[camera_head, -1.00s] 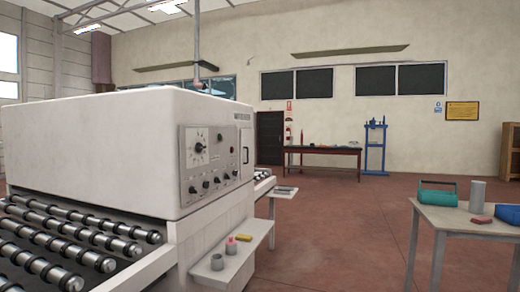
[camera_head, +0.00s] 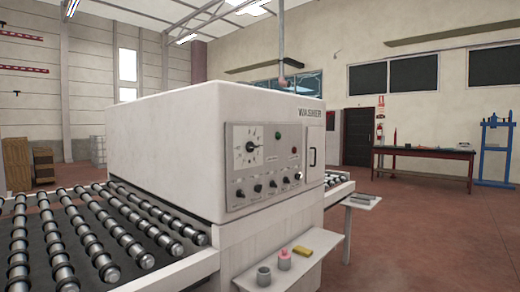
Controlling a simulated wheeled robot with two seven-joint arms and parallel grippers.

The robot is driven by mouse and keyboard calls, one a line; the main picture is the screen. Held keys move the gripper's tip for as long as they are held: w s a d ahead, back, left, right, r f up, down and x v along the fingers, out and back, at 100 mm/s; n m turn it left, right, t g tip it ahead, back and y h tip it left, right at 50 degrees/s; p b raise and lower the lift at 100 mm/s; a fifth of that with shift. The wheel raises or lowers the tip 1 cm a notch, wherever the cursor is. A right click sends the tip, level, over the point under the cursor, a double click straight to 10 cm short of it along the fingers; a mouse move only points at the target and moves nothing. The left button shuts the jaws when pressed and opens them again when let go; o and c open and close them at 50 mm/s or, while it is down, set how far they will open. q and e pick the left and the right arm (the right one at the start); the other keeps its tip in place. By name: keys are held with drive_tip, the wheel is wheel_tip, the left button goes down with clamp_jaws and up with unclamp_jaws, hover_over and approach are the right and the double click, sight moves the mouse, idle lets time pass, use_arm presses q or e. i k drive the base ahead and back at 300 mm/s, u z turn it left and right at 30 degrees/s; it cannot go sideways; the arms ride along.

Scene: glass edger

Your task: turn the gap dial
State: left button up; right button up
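A large white machine marked WASHER (camera_head: 160,150) stands at the centre. A grey control panel (camera_head: 233,178) is on its right-facing side. On the panel is a round dial (camera_head: 249,147) with a dark knob and marks around it; I cannot read its label, so I cannot tell if it is the gap dial. A row of several small dark knobs (camera_head: 257,188) runs below it. Neither of my grippers is in view.
A roller conveyor (camera_head: 95,235) fills the lower left. A white shelf (camera_head: 290,262) under the panel holds a grey cup (camera_head: 263,276), a pink item (camera_head: 284,260) and a yellow block (camera_head: 302,251). A dark red workbench (camera_head: 425,154) stands behind at right. The floor at right is clear.

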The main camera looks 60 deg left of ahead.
sight(249, 147)
drive_tip(key=u, duration=0.55)
drive_tip(key=i, duration=0.7)
drive_tip(key=u, duration=0.75)
